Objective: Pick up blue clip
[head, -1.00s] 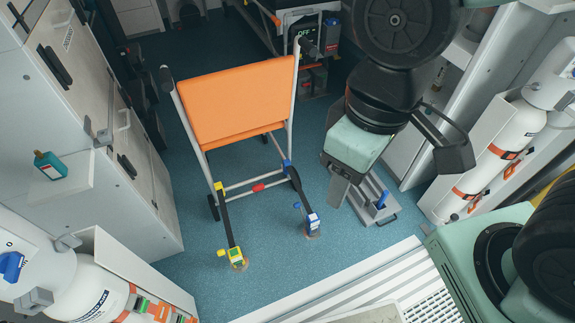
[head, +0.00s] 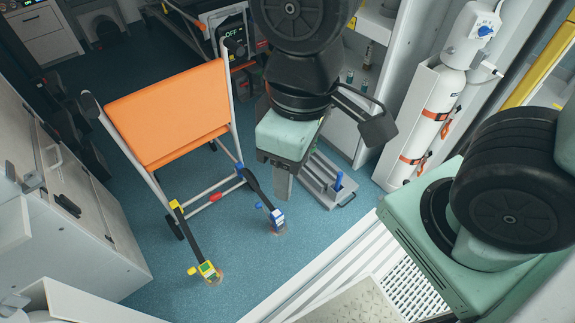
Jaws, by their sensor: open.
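The blue clip (head: 277,219), blue and white, sits at the lower end of a dark strap hanging from the orange folding chair (head: 168,115). It is at floor level, on a small brownish round spot.
A grey floor bracket with a blue lever (head: 339,181) stands just right of my gripper. A ribbed pale sill (head: 330,275) edges the blue floor at the front. Floor around the yellow clip is clear.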

